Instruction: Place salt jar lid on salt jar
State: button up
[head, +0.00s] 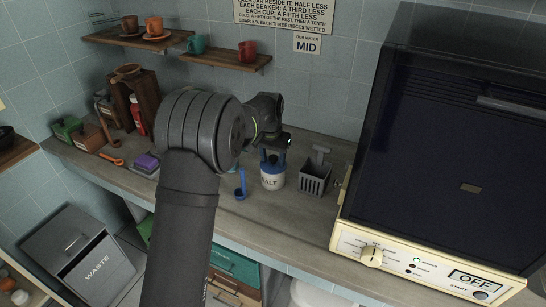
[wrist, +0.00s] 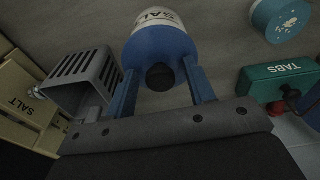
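The salt jar (head: 272,181) is white with a SALT label and stands upright on the counter. A blue lid (head: 271,168) sits on its top, and no gap between them shows. In the wrist view the lid (wrist: 158,45) has a dark knob (wrist: 160,77) facing me, with the white jar (wrist: 155,16) behind it. My gripper (wrist: 160,75) is above the lid, with its two blue fingers on either side of the knob and apart from it. My gripper also shows over the jar in the head view (head: 273,156). Whether the fingertips touch the lid's rim is unclear.
A grey slotted basket (head: 314,178) stands close to the jar's right. A large dark-fronted machine (head: 440,150) with an OFF display stands farther right. A wall shelf (head: 225,58) is behind. The front counter strip is clear.

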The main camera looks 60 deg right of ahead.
aim_at(271, 167)
notch_tip(271, 167, up, 13)
jog(key=a, duration=0.1)
jog(key=shift+a, duration=0.2)
dwell(0.5)
jog(key=f, duration=0.4)
jog(key=d+f, duration=0.1)
jog(key=f, duration=0.8)
jog(key=shift+d, duration=0.2)
jog(key=shift+r, duration=0.45)
